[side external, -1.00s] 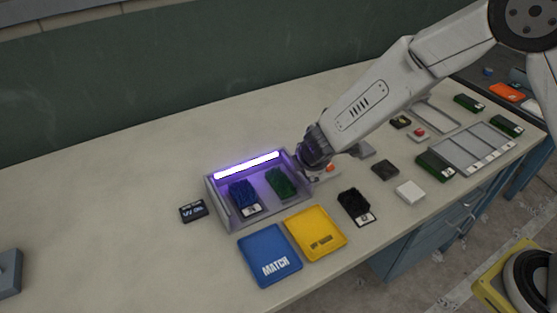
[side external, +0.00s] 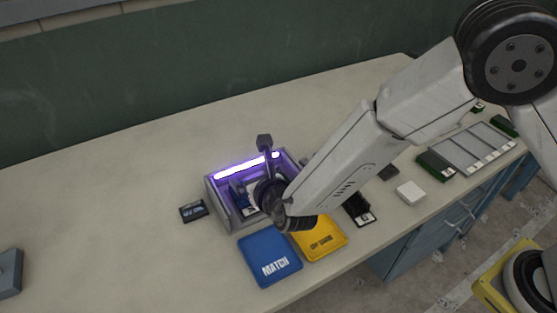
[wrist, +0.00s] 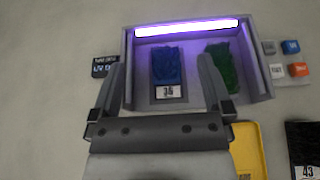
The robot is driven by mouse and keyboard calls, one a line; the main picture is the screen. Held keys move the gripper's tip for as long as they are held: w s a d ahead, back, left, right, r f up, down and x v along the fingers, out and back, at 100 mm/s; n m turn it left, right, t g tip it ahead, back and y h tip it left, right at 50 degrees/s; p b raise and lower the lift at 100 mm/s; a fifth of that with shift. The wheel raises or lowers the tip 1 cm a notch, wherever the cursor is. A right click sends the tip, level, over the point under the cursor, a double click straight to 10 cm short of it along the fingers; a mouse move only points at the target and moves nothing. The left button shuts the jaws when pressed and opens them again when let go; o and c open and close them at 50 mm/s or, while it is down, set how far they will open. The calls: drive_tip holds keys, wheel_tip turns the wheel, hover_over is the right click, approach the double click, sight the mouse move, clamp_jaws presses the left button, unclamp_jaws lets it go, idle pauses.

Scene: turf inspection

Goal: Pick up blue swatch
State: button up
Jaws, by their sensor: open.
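The blue swatch (wrist: 167,66) lies inside the lit grey box (wrist: 261,92), at the box's left, with a white label at its near end. A green swatch (wrist: 220,66) lies to its right in the same box. In the side view the box (side external: 222,209) shows, but my arm hides most of both swatches. My gripper (wrist: 161,75) is open and empty, seen from the wrist with one finger on each side of the blue swatch's picture position. In the side view my gripper is over the box; its height above the swatch is hard to tell.
A bright purple-white lamp (wrist: 187,27) runs along the box's back wall. A blue MATCH tray (side external: 268,254) and a yellow tray (side external: 322,239) lie in front. A small black UV sign (side external: 194,211) is left of the box. The table's left side is mostly clear.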

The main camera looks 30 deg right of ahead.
hover_over(251, 210)
drive_tip(key=s, duration=0.3)
drive_tip(key=f, duration=0.9)
drive_tip(key=shift+w, duration=0.2)
drive_tip(key=shift+x, duration=1.3)
drive_tip(key=shift+w, duration=0.1)
drive_tip(key=shift+x, duration=2.45)
drive_tip(key=shift+d, duration=0.1)
drive_tip(key=c, duration=1.1)
drive_tip(key=shift+c, duration=0.2)
drive_tip(key=shift+r, duration=0.15)
